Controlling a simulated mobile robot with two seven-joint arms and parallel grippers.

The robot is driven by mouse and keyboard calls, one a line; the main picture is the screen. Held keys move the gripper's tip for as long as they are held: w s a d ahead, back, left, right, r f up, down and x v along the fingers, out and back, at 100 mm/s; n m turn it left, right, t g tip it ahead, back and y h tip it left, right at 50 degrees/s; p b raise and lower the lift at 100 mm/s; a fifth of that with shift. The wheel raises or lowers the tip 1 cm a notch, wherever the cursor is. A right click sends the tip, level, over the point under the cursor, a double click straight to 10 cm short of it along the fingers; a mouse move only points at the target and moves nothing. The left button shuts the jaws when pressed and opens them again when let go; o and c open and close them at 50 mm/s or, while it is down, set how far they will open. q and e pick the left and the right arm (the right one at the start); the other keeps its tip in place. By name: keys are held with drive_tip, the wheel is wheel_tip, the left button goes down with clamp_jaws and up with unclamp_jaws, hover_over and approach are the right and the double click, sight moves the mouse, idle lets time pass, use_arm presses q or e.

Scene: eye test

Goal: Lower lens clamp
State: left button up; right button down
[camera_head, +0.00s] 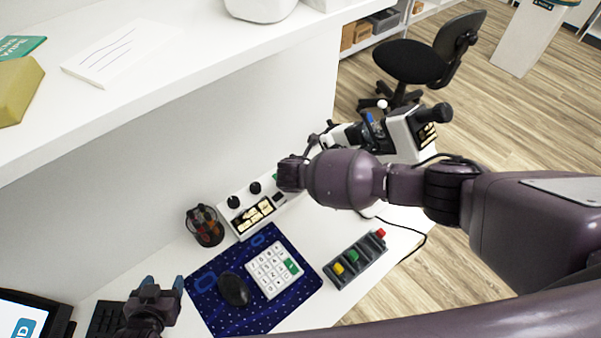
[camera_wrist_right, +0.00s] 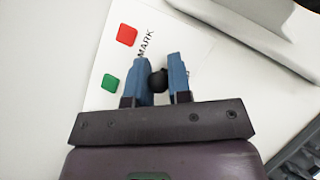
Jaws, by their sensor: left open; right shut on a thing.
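My left gripper (camera_head: 163,287) is open and empty at the lower left, beside the blue mat. My right arm crosses the head view from the right, and its fingertips are hidden there. In the right wrist view my right gripper (camera_wrist_right: 162,82) is shut on a small black ball knob (camera_wrist_right: 157,80), in front of a white panel (camera_wrist_right: 150,40) with a red square, a green square and the word MARK. A white and black optical instrument (camera_head: 402,135) stands behind my right wrist, partly hidden. I cannot tell which part of it is the lens clamp.
A white control box (camera_head: 237,221) with black knobs stands near the wall, by a pen cup (camera_head: 204,226). The blue mat (camera_head: 205,309) holds a mouse (camera_head: 234,289) and a keypad (camera_head: 274,270). A button box (camera_head: 355,259) sits near the table edge. A shelf overhangs the upper left.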

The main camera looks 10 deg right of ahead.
drive_tip(key=c, duration=1.2)
unclamp_jaws()
drive_tip(key=shift+s, duration=0.1)
drive_tip(key=v, duration=1)
drive_tip(key=shift+s+a+r, duration=0.15)
drive_tip(key=shift+s+r, duration=0.05)
drive_tip(key=shift+r, duration=0.05)
drive_tip(key=shift+o, duration=0.3)
